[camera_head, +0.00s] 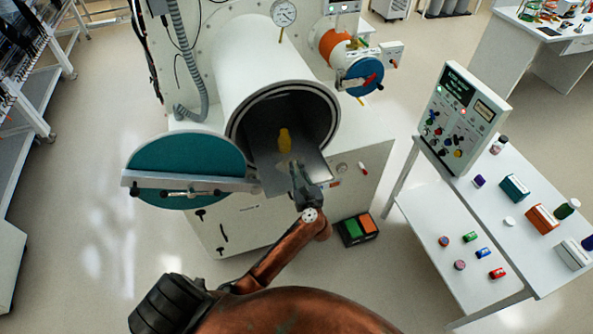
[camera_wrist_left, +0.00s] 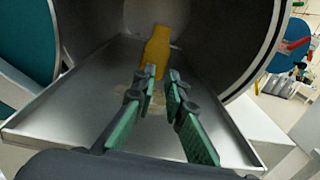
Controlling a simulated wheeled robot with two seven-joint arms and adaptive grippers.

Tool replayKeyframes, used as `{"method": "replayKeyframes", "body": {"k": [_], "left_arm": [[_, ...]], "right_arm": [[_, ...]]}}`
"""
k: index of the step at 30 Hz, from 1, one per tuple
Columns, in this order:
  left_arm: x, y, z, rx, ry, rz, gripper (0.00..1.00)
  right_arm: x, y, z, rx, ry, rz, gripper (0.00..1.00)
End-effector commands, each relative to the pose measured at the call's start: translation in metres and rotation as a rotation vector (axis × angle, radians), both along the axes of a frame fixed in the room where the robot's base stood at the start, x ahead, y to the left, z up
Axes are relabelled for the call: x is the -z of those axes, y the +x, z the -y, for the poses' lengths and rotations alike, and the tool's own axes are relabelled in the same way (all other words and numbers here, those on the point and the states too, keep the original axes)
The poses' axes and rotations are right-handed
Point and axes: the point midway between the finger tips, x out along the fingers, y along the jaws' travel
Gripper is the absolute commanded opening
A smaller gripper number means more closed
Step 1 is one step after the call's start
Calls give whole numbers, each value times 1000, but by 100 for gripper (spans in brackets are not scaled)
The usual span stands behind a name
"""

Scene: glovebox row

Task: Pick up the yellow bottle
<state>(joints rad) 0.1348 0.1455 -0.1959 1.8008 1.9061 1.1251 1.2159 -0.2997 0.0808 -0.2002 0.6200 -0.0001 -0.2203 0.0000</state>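The yellow bottle (camera_head: 284,139) stands upright on a grey metal tray (camera_head: 312,178) in the mouth of the open round chamber. In the left wrist view the bottle (camera_wrist_left: 157,45) is straight ahead, past the fingertips. My left gripper (camera_head: 294,167) reaches over the front of the tray. It also shows in the left wrist view (camera_wrist_left: 161,78), with its green-padded fingers apart and nothing between them. A gap seems to remain between the fingertips and the bottle. My right gripper is in neither view.
The chamber's cylinder wall (camera_head: 262,72) surrounds the bottle at the back and sides. The teal round door (camera_head: 185,158) hangs open to the left. A smaller port with a blue cap (camera_head: 362,77) is at the right. A white table (camera_head: 478,208) with small containers stands further right.

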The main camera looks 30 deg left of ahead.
Motion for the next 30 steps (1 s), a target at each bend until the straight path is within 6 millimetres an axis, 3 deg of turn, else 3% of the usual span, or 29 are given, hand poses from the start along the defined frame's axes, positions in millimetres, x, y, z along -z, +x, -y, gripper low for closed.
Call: {"method": "replayKeyframes", "body": {"k": [20,30], "left_arm": [[0,0,0,0,0,0,60],[1,-2,2,1,-1,0,60]], "right_arm": [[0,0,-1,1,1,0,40],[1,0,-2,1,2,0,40]]}}
